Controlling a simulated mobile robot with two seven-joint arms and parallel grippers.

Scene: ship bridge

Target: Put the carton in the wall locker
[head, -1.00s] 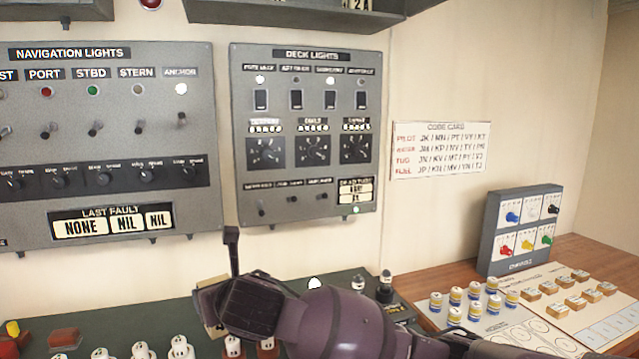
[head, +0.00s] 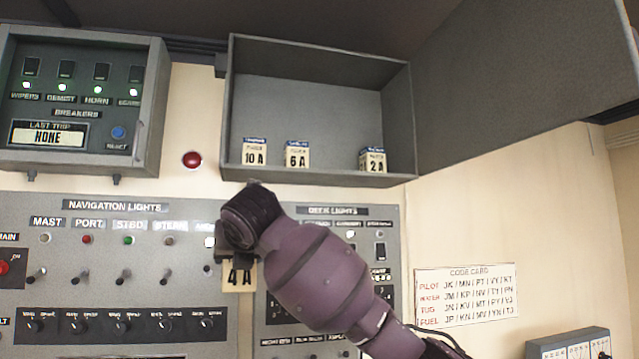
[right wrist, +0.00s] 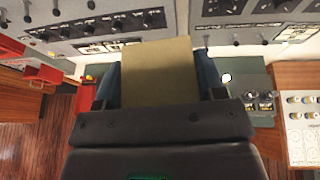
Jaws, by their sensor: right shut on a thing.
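A small pale carton marked 4 A (head: 239,276) hangs below my right gripper (head: 232,256) in the head view, in front of the gap between the two light panels. In the right wrist view the tan carton (right wrist: 157,70) fills the space between the fingers of the right gripper (right wrist: 157,82), which is shut on it. The wall locker (head: 309,179) is a grey open-fronted box above and right of the gripper. It holds cartons marked 10 A (head: 255,153), 6 A (head: 297,156) and 2 A (head: 373,161). My left gripper is not in view.
The locker door (head: 530,85) stands open to the right. A wide gap lies between the 6 A and 2 A cartons. A breaker box (head: 150,110) hangs left of the locker. The navigation lights panel (head: 130,245) and deck lights panel (head: 392,225) lie below.

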